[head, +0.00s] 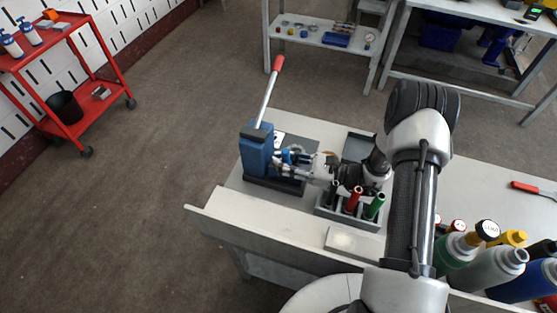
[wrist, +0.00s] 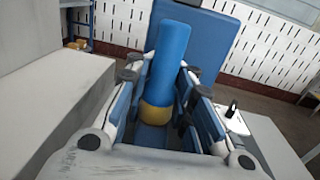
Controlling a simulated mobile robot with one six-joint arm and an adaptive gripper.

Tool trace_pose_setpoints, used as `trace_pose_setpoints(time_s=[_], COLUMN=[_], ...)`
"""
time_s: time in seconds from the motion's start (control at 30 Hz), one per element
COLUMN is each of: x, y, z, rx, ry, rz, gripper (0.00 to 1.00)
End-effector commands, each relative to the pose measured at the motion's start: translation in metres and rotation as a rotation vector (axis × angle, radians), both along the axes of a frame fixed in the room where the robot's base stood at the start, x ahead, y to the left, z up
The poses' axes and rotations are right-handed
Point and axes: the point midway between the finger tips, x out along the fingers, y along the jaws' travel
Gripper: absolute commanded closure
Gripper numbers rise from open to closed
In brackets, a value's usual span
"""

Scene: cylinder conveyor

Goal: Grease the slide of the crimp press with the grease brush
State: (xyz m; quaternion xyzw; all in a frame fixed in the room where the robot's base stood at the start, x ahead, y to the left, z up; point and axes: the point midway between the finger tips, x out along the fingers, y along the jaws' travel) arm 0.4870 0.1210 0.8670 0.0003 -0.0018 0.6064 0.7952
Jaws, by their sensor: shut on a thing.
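The crimp press (head: 257,150) is blue, with a long lever and red grip, at the left end of the table. Its blue body (wrist: 205,35) fills the upper middle of the wrist view. My gripper (head: 288,160) reaches in from the right, close in front of the press. In the wrist view its fingers (wrist: 160,88) are shut on the grease brush, whose blue round handle (wrist: 170,55) has a yellow band and stands tilted between them. The bristles are hidden. I cannot tell whether the brush touches the slide, which I cannot make out.
A grey rack (head: 346,222) with black, red and green handles stands below my wrist. A grey tray (head: 357,147) lies behind it. Several bottles (head: 483,255) crowd the right front. A red-handled tool (head: 525,187) lies at the right. A pale block (head: 350,243) lies near the front edge.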

Motion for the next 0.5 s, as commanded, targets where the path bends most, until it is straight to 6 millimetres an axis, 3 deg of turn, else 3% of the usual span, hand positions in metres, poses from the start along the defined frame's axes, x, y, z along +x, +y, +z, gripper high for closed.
trace_pose_setpoints(time_s=[0.5], x=[-0.007], y=[-0.017], z=[-0.003], rx=[-0.011], ry=[0.007], rz=[-0.002], gripper=[1.0])
